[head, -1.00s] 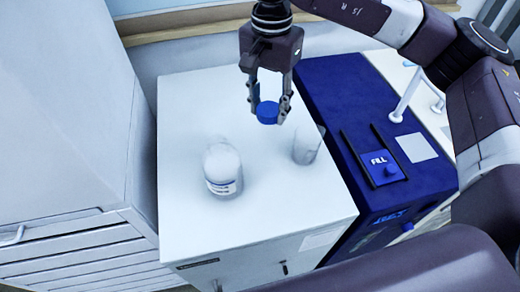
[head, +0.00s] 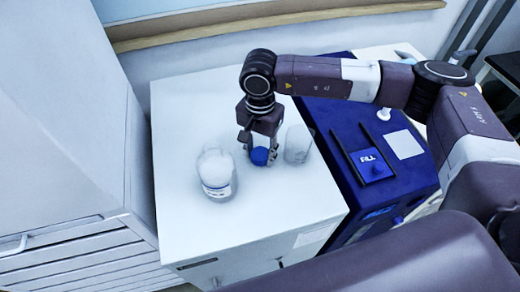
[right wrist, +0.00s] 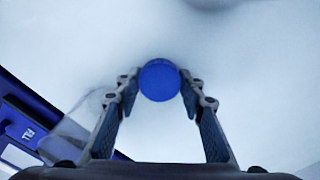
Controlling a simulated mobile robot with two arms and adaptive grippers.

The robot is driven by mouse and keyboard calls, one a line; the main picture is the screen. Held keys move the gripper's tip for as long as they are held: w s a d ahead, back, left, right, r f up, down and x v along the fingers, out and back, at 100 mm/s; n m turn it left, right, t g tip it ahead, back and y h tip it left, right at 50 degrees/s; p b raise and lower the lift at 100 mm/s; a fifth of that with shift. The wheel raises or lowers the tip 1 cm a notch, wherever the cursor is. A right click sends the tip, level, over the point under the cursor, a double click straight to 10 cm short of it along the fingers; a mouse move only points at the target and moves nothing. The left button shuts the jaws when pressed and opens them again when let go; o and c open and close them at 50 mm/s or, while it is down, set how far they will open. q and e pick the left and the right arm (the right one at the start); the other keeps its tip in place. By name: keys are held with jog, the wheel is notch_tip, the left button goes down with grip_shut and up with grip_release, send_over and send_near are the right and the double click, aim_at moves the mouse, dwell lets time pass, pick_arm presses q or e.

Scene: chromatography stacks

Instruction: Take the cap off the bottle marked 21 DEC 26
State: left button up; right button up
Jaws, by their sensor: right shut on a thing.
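The bottle (head: 216,174) stands upright on the white cabinet top, with a label on its front too small to read. Its top is bare of a cap. My right gripper (head: 259,157) is shut on a blue cap (head: 260,156), low over the cabinet top, to the right of the bottle. In the right wrist view the blue cap (right wrist: 159,80) sits between the two fingertips. I cannot tell whether the cap touches the surface. My left gripper is not in view.
A clear beaker (head: 297,144) stands close to the right of my right gripper. A blue instrument (head: 345,130) with a FILL panel is beside the white cabinet top (head: 270,215). The front of the top is clear. A drawer unit (head: 85,245) stands at left.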

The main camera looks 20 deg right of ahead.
jog(key=shift+f, duration=0.1)
jog(key=o, duration=1.3)
